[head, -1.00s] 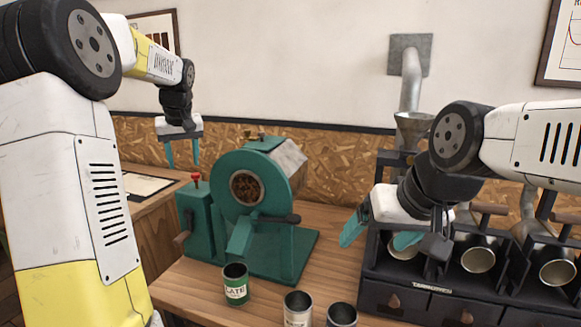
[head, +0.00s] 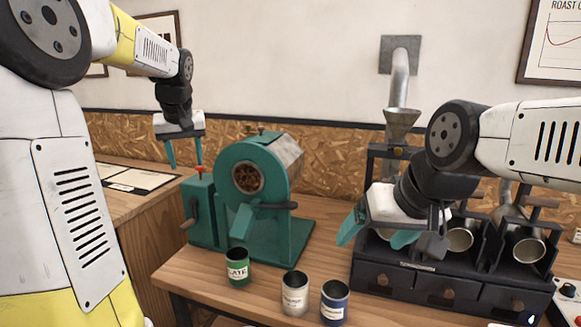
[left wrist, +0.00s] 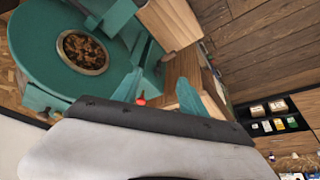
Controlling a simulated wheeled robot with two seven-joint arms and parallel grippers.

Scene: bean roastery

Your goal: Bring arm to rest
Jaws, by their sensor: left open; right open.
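My left gripper (head: 185,152) hangs open with its teal fingers pointing down, above and left of the green roaster (head: 262,195). It looks empty. In the left wrist view its fingers (left wrist: 160,95) are apart, with the roaster's round bean window (left wrist: 83,52) beyond them. My right gripper (head: 375,232) is open and looks empty, in front of the dark rack of metal cups (head: 425,277) at the right. Its fingers point down and to the left. Whether it touches the rack cannot be told.
A green can (head: 238,268), a white-labelled can (head: 295,294) and a blue can (head: 335,302) stand along the front of the wooden table (head: 205,272). A metal funnel and pipe (head: 401,120) rise behind the rack. A side counter (head: 118,205) holds papers.

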